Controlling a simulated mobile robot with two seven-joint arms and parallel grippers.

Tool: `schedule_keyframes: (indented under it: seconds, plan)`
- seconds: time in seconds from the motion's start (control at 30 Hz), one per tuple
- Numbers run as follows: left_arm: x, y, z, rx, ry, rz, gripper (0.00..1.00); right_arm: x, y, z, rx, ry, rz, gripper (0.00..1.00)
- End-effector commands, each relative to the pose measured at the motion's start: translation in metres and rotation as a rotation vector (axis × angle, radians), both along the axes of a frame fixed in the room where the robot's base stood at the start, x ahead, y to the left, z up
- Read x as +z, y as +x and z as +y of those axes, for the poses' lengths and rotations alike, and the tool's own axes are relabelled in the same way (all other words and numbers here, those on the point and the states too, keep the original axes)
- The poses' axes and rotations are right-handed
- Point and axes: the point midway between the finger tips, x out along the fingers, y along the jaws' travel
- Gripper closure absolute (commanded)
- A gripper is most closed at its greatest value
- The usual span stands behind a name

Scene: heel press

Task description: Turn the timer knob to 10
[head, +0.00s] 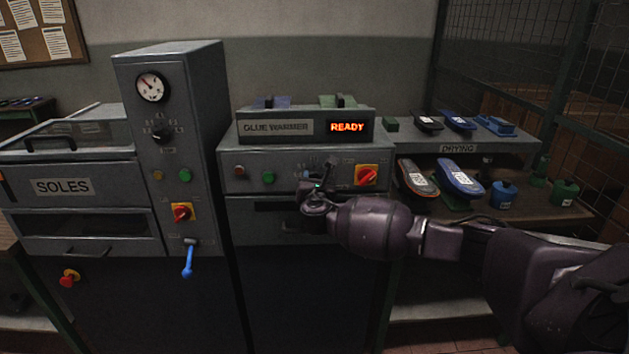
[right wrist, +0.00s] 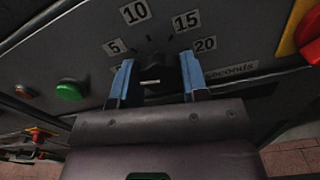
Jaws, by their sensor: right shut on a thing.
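The timer knob (right wrist: 160,72) is dark and sits on the grey panel of the glue warmer (head: 262,155). In the right wrist view its dial has labels 5 (right wrist: 115,47), 10 (right wrist: 135,11), 15 (right wrist: 186,21) and 20 (right wrist: 204,44), with "seconds" to the right. My right gripper (head: 318,186) is shut on the knob, its two blue fingers (right wrist: 155,80) on either side. A short pale mark shows low on the knob; I cannot tell which number the knob points at. In the head view my gripper mostly hides the knob. My left gripper is out of view.
A green button (right wrist: 69,91) is left of the knob, and a red-and-yellow switch (head: 366,175) is close on its right. The lit READY display (head: 348,127) is above. The taller machine (head: 170,110) with another knob stands left; a drying rack (head: 470,147) with soles stands right.

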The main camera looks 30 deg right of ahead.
Motion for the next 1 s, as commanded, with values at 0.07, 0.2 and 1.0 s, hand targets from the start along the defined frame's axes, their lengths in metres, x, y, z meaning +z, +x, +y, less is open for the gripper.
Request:
schedule_keyframes:
  seconds: [0.07, 0.2, 1.0]
  plan:
    - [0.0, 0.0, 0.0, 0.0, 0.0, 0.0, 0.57, 0.0, 0.0, 0.0, -0.001, 0.009, -0.005, 0.83]
    - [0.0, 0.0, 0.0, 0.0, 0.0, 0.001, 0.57, -0.001, 0.0, 0.0, -0.002, 0.045, -0.026, 0.83]
    - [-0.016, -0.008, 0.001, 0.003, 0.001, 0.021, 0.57, -0.004, -0.001, 0.0, -0.002, 0.629, -0.382, 0.83]
